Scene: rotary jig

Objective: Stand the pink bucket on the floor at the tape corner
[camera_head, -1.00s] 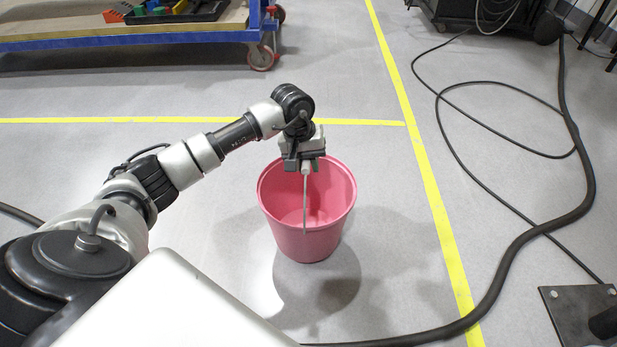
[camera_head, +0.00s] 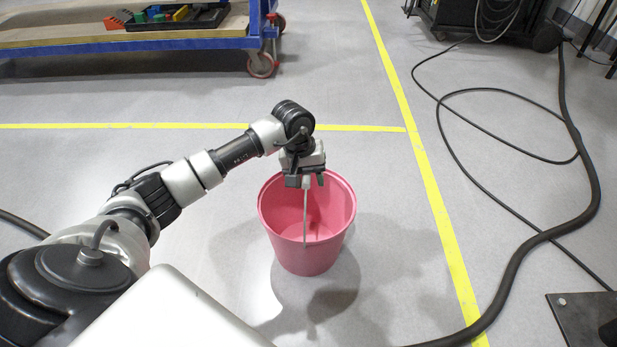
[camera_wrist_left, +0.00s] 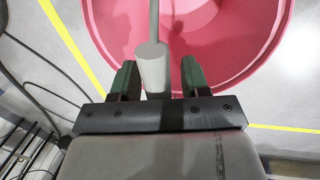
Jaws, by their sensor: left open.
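The pink bucket (camera_head: 284,247) is upright on the near-left side of the tape corner (camera_head: 405,129), clear of both yellow lines. Its base appears to meet its shadow on the floor. Its pale handle (camera_head: 305,218) is raised. My left gripper (camera_head: 304,183) is above the bucket's mouth. In the left wrist view my left gripper (camera_wrist_left: 158,78) is open, with the grey handle grip (camera_wrist_left: 152,66) between its fingers and the pink bucket (camera_wrist_left: 232,45) below. My right gripper is not in view.
A blue-framed cart (camera_head: 150,42) on casters stands at the back left. Black cables (camera_head: 530,238) lie on the floor right of the long yellow tape (camera_head: 431,188). A dark metal plate (camera_head: 575,312) is at the lower right. The floor around the bucket is clear.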

